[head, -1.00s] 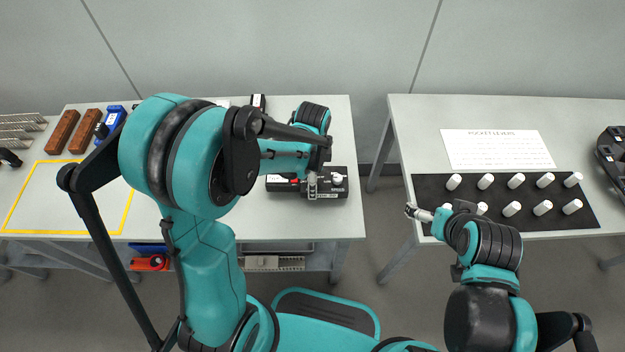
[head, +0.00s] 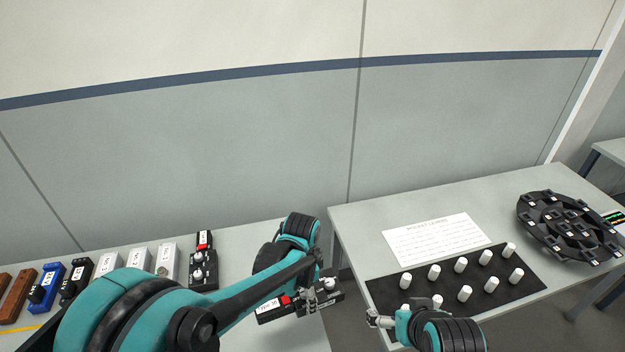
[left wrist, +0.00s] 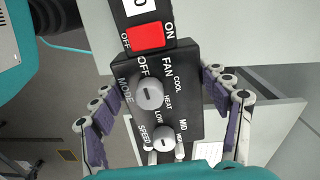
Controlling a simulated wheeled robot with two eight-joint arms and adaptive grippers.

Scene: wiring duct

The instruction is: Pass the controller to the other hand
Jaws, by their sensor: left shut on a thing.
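The controller is a black box with a red switch and two light knobs. In the head view the controller (head: 267,313) shows near the right edge of the left table, partly over the gap between the tables. In the left wrist view the controller (left wrist: 155,72) fills the middle, with FAN, MODE and SPEED labels. My left gripper (head: 308,302) is shut on it, its purple-padded fingers on both long sides; the fingers also show in the left wrist view (left wrist: 168,115). My right gripper (head: 376,320) is at the near left corner of the black mat, apart from the controller; its jaws are too small to judge.
A similar black unit (head: 203,265) stands on the left table beside several white, black and blue devices. The right table holds a black mat (head: 385,290) with several white pegs, a printed sheet (head: 435,238) and a round black rack (head: 568,228). A gap separates the tables.

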